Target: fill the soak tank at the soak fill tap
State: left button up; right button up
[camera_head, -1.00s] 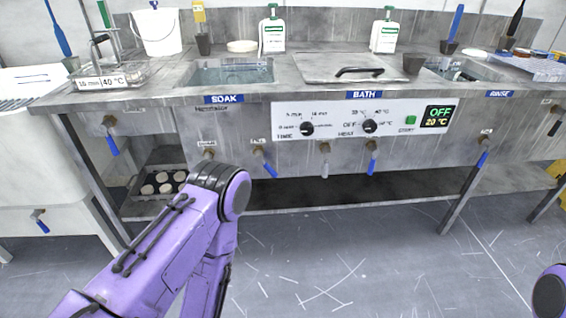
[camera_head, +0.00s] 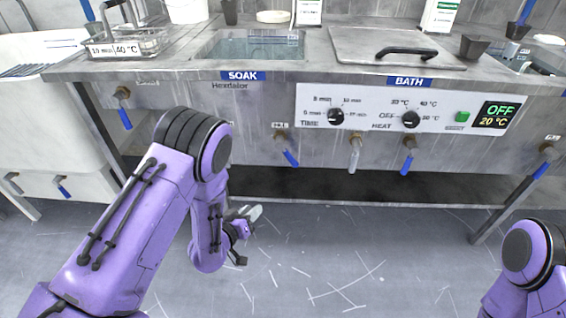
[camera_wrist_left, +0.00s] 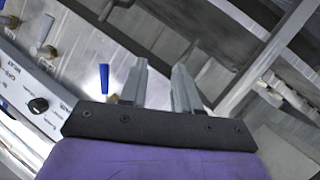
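The soak tank (camera_head: 205,48) is an open basin in the steel bench, above the blue SOAK label, with bluish liquid showing inside. The soak fill tap (camera_head: 281,137), under a small FILL label, has a blue lever (camera_head: 290,158) hanging down and slightly right. That lever seems to be the blue one (camera_wrist_left: 104,78) left of the fingers in the left wrist view. My left gripper (camera_head: 252,235) is low in front of the bench, below and left of the tap. Its fingers are apart and empty in the left wrist view (camera_wrist_left: 160,80). My right gripper is out of view.
A blue-levered tap (camera_head: 123,112) sits at the bench's left. A grey-levered tap (camera_head: 355,152) and a blue-levered tap (camera_head: 408,155) sit right of the fill tap, under the control panel (camera_head: 385,108). A low shelf (camera_head: 350,188) runs beneath. The floor in front is clear.

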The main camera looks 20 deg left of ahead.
aim_at(291, 159)
pick_arm(q)
jog(key=w+d+r+m+t+h, duration=0.3)
jog(key=w+r+h, duration=0.2)
jog(key=w+r, duration=0.4)
jog(key=x, duration=0.3)
jog(key=b+x, duration=0.1)
jog(key=x, duration=0.4)
jog(key=shift+w+d+b, duration=0.15)
jog(key=shift+d+b, duration=0.25)
jog(key=shift+d, duration=0.15)
jog(key=shift+c, duration=0.3)
grip_shut()
